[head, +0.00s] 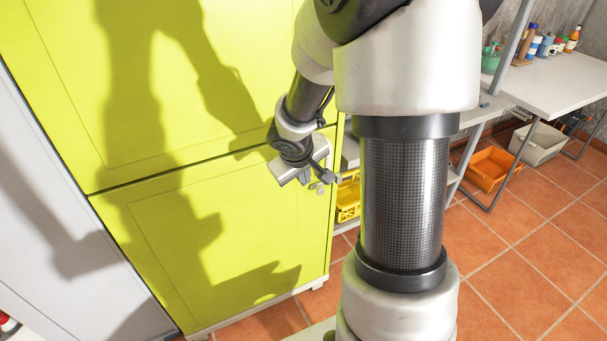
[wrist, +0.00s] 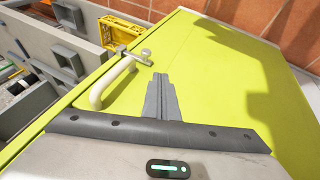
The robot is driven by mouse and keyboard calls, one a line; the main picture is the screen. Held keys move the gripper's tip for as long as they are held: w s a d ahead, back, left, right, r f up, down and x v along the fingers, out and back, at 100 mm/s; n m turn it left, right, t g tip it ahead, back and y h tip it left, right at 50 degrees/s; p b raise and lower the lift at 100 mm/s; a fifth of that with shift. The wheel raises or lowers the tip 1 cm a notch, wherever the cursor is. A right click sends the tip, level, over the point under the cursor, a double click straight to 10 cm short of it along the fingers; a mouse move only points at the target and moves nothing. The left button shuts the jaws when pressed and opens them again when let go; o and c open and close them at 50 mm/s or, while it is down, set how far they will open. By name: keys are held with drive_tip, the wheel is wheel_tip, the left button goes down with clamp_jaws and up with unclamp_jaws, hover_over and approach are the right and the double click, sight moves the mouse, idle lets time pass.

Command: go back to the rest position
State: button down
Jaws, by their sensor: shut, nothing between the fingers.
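My gripper (head: 326,177) is in front of the yellow-green cabinet (head: 225,235), near the right edge of its doors. In the wrist view, the grey fingers of my gripper (wrist: 160,82) are together with nothing between them. The green cabinet face (wrist: 225,70) fills most of that view. A pale curved handle (wrist: 112,82) lies just left of the fingertips, with a small metal knob (wrist: 146,53) beyond them. I cannot tell whether the fingers touch the cabinet.
A yellow crate (head: 348,198) stands on a shelf right of the cabinet. An orange bin (head: 492,170) and a grey bin (head: 538,143) sit under a white table (head: 550,80) holding several bottles. The tiled floor (head: 540,250) at right is clear.

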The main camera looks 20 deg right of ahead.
idle(0.4)
drive_tip(key=s+a+r+m+h, duration=0.1)
drive_tip(key=s+a+r+m, duration=0.1)
drive_tip(key=s+r, duration=0.9)
drive_tip(key=s+a+r+t+y, duration=0.1)
drive_tip(key=s+a+r+y, duration=0.4)
drive_tip(key=s+a+r, duration=0.45)
wheel_tip(320, 180, up, 15)
drive_tip(key=s+a+p, duration=0.1)
drive_tip(key=p, duration=1.6)
drive_tip(key=shift+a+r+h, duration=0.15)
drive_tip(key=shift+h, duration=0.15)
